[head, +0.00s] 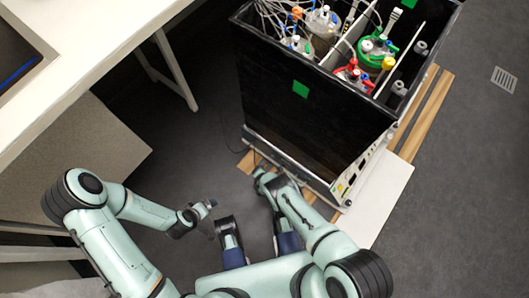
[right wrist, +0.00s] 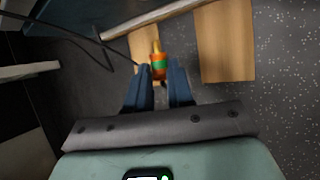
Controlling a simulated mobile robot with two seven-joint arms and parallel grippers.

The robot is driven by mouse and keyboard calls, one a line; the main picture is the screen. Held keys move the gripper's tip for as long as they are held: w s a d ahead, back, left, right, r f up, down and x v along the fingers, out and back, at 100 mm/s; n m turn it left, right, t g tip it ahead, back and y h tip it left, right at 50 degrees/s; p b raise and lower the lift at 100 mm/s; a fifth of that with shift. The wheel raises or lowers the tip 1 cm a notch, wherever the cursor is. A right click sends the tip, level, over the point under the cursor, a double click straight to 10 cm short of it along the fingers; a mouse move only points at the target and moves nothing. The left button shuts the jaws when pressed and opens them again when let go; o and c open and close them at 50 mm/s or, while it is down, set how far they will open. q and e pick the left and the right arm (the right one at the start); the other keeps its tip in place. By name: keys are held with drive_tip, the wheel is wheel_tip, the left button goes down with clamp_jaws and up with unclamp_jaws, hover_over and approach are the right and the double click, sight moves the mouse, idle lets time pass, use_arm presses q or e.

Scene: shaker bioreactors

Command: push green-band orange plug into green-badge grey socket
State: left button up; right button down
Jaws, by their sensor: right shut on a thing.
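In the right wrist view, the orange plug (right wrist: 158,72) has a green band around its middle and a yellow end pointing away from me. My right gripper (right wrist: 160,84) is shut on it, with one dark blue finger on each side. In the head view my right gripper (head: 260,175) is low beside the shaker base, and the plug cannot be made out there. My left gripper (head: 211,204) is to the left, away from the shaker; its fingers are too small to read. I cannot make out the green-badge grey socket in either view.
A black box (head: 270,75) with a green square holds several bioreactors with tubes. It stands on a shaker base (head: 290,165) over wooden planks (head: 425,110). A white panel (head: 378,200) lies at its right. A white table (head: 90,35) is at the left. Grey floor lies between.

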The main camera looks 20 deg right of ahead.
drive_tip(key=shift+w, duration=0.1)
drive_tip(key=shift+w+d, duration=0.6)
drive_tip(key=shift+d, duration=0.3)
use_arm(q)
drive_tip(key=shift+s+a+f+b, duration=0.15)
drive_tip(key=shift+s+f+b, duration=0.2)
drive_tip(key=shift+f, duration=0.2)
use_arm(e)
drive_tip(key=shift+w+d, duration=0.5)
drive_tip(key=shift+d, duration=0.2)
use_arm(q)
drive_tip(key=shift+r, duration=0.1)
drive_tip(key=shift+f, duration=0.3)
use_arm(e)
drive_tip(key=shift+w+d, duration=0.65)
drive_tip(key=shift+d, duration=0.15)
idle(0.3)
drive_tip(key=c, duration=0.9)
unclamp_jaws()
